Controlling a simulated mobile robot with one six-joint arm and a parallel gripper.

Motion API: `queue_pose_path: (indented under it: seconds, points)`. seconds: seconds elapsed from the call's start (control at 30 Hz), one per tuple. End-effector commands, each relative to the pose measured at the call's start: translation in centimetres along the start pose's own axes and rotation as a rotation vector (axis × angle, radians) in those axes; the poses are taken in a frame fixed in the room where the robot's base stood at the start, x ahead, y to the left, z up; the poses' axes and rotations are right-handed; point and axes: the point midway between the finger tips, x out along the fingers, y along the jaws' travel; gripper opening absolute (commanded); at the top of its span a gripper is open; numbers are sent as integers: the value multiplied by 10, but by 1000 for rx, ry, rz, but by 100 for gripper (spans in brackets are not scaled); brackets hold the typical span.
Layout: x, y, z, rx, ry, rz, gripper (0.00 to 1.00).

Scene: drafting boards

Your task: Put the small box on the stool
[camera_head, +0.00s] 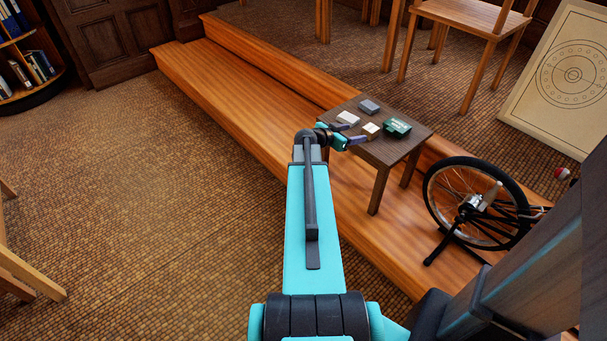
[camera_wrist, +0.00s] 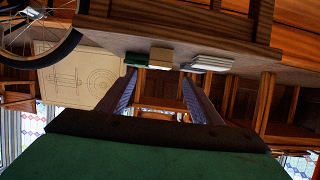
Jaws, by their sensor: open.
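A low dark wooden stool or small table (camera_head: 410,143) stands on the wooden step. On its top lie a green box (camera_head: 397,127), a small cream-yellow box (camera_head: 371,130), a white box-like item (camera_head: 348,118) and a grey one (camera_head: 369,106). I cannot tell for sure which one is the task's small box. My gripper (camera_head: 350,134) is open and empty at the top's left edge, close to the yellow and white items. The wrist view is upside down; there the green box (camera_wrist: 137,59), yellow box (camera_wrist: 161,58) and white item (camera_wrist: 208,64) show beyond my open fingers (camera_wrist: 163,90).
A bicycle wheel on a stand (camera_head: 475,205) is to the right of the stool. The long wooden step (camera_head: 235,75) runs to the upper left. The carpet (camera_head: 150,190) at left is mostly clear.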

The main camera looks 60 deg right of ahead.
Motion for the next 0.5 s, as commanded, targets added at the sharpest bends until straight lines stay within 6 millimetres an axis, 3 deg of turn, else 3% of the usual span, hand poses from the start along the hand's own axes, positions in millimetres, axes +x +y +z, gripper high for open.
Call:
queue_pose_path:
  seconds: [0.17,0.27,0.37,0.5]
  points:
    - [-2,-2,5,-9,-7,-2,59]
    - [-10,-7,19,-34,-28,-10,59]
    - [-24,-17,44,-83,-68,-23,59]
    - [-55,-33,99,-191,-152,-54,59]
